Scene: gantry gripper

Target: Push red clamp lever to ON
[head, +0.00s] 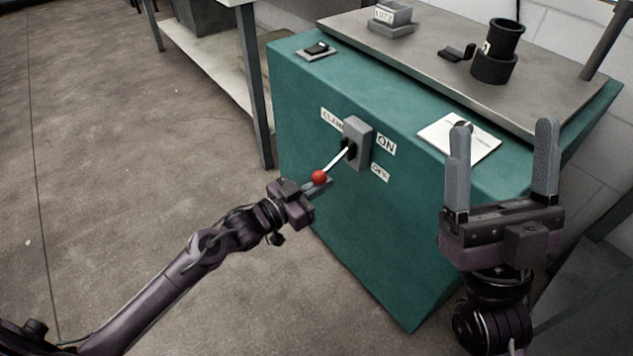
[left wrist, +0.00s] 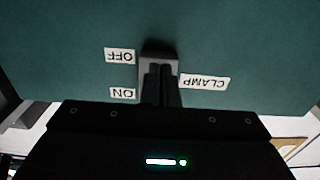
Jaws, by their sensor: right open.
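The red clamp lever's ball knob (head: 319,177) is on a pale rod that slopes down and outward from a grey switch box (head: 357,145) on the green cabinet front. The ON label (head: 386,145) is beside the box, with the OFF label (head: 380,172) below it. My left gripper (head: 322,187) is just under the knob, fingers together; contact is unclear. In the left wrist view, its dark fingers (left wrist: 161,84) point at the grey box (left wrist: 158,62), and no red shows. My right gripper (head: 502,160) is open and empty in front of the cabinet's right side.
Floor at left is clear.

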